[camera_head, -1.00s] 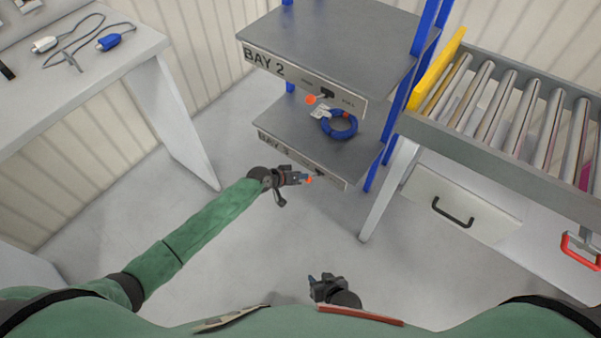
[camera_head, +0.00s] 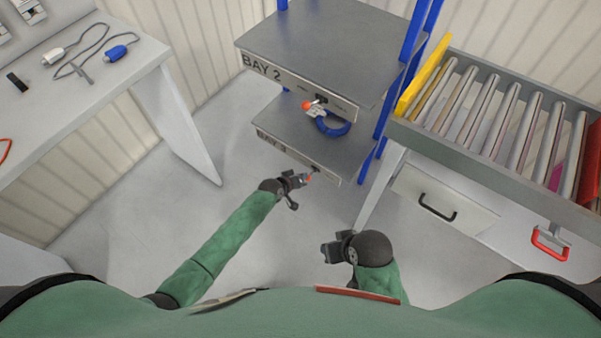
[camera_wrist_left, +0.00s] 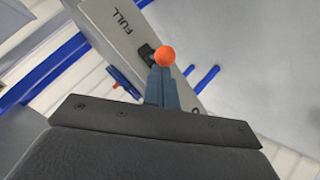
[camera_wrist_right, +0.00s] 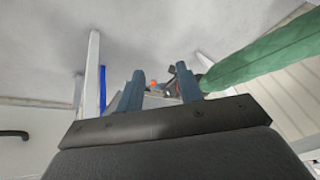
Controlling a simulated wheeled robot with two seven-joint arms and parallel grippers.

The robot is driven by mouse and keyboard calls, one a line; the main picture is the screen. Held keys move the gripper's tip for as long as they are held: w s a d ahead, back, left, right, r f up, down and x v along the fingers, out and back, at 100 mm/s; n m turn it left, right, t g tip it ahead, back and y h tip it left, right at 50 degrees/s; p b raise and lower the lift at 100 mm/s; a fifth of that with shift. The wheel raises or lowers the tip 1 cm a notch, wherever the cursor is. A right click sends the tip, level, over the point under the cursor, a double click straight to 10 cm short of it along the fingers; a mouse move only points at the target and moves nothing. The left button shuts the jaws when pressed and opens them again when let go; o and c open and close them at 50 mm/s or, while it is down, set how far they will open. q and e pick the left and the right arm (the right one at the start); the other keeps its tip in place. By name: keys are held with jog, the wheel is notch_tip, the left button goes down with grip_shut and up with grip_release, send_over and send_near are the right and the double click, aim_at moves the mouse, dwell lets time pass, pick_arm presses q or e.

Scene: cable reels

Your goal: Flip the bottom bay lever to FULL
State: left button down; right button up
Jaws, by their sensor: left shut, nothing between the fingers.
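The bottom bay, labelled BAY 3 (camera_head: 290,152), is the lower grey shelf. Its lever has an orange ball knob (camera_head: 309,178) at the right part of the front edge. In the left wrist view the orange knob (camera_wrist_left: 165,56) is just ahead of the fingertips, with a black lever mount (camera_wrist_left: 147,53) beside it and the FULL label (camera_wrist_left: 124,22) on the panel. My left gripper (camera_head: 302,180) is shut and empty, its tips at the knob; I cannot tell if they touch. My right gripper (camera_head: 326,252) is open and empty, lower and nearer my body; its fingers (camera_wrist_right: 160,90) stand apart.
BAY 2 (camera_head: 262,67) is above, with its own orange-knobbed lever (camera_head: 307,104). A roller conveyor (camera_head: 490,105) stands right, a white bench (camera_head: 130,60) left. Floor between is clear.

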pick_arm(q)
jog(key=shift+s+d+n+t+y+p, duration=0.3)
jog(key=shift+n+y+p, duration=0.25)
jog(key=shift+p, duration=0.25)
pick_arm(e)
jog(key=shift+g+h, duration=0.4)
jog(key=d+r, duration=0.1)
jog(key=s+d+r, duration=0.1)
jog(key=d+r, duration=0.1)
jog(key=shift+r, duration=0.15)
pick_arm(q)
jog(key=shift+w, duration=0.15)
jog(key=shift+w+a, duration=0.25)
jog(key=shift+w, duration=0.4)
pick_arm(e)
jog(key=shift+f, duration=0.3)
